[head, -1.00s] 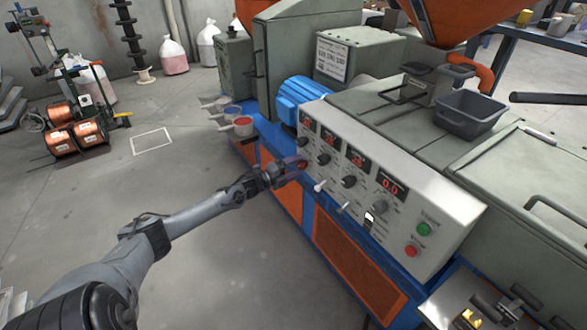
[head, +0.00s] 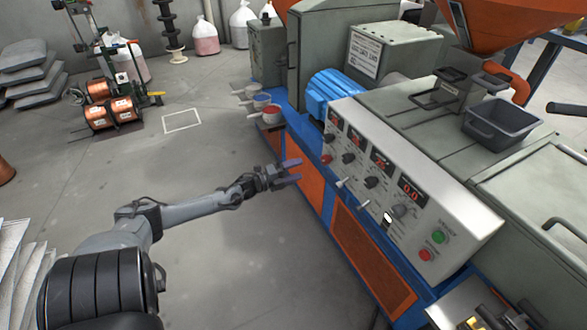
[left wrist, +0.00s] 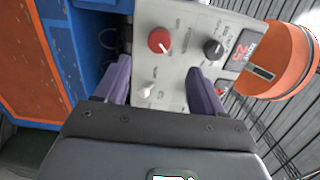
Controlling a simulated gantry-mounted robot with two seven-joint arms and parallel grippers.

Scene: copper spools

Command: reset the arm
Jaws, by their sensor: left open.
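My left gripper (head: 291,172) is open and empty in the head view, in front of the machine's blue and orange side. Its arm reaches in from the lower left. In the left wrist view its two purple fingers (left wrist: 160,88) stand apart, with part of the control panel (left wrist: 181,30) seen beyond and between them. A red knob (left wrist: 160,40), a black knob (left wrist: 213,49) and a white lever (left wrist: 146,90) show on that panel. The sloping white panel also shows in the head view (head: 458,217). I see no contact between fingers and panel. My right gripper is not in view.
The extruder-like machine (head: 520,165) fills the right, with a grey bin (head: 500,122) on top and an orange hopper (head: 500,22). Small cups (head: 270,112) stick out from its left end. Copper spools (head: 110,112) stand at the back left. The floor (head: 200,160) between is clear.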

